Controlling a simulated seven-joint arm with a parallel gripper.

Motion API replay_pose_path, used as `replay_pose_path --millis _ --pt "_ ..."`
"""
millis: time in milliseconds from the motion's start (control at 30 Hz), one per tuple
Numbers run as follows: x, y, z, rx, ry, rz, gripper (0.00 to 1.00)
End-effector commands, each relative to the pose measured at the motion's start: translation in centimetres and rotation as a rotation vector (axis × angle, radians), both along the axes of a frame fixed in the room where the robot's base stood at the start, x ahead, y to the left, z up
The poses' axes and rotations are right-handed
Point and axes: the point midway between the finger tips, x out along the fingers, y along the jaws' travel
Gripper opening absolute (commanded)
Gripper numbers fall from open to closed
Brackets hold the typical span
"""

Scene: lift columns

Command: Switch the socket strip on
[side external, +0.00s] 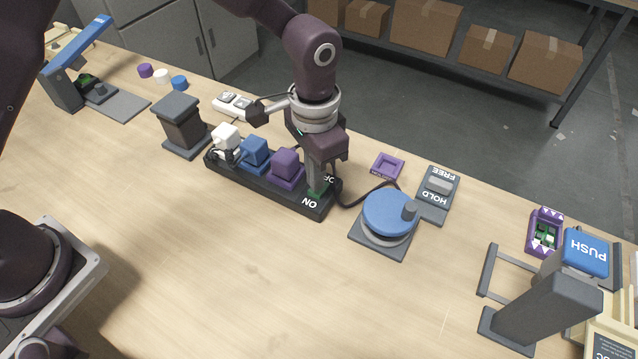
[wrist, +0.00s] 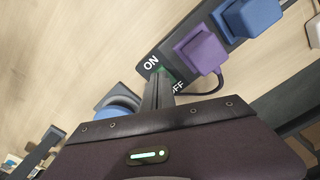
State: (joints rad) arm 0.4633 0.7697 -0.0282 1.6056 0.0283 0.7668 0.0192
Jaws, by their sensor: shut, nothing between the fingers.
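The black socket strip (side external: 262,190) lies on the table with a white plug (side external: 226,138), a blue plug (side external: 254,153) and a purple plug (side external: 286,166) in it. Its right end has a green switch (side external: 318,194) between the words ON, on the near side, and OFF, on the far side. My gripper (side external: 314,184) points down at the switch with its fingers shut and empty. In the wrist view the fingertips (wrist: 158,80) overlap the green switch (wrist: 169,75) and partly hide it. I cannot tell whether they touch it or which way it is tipped.
A blue turntable (side external: 388,212) stands right of the strip, with a grey HOLD/FREE block (side external: 437,192) and a purple tray (side external: 388,165) behind it. A grey pedestal (side external: 181,124) stands to the left. The near middle table is clear.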

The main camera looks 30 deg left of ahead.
Motion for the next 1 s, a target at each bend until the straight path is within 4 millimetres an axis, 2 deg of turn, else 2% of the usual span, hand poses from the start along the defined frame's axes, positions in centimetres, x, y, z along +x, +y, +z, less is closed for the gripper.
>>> replay_pose_path --millis 1000 --pt "0.0 0.0 -1.6 0.0 0.0 0.0 0.0"
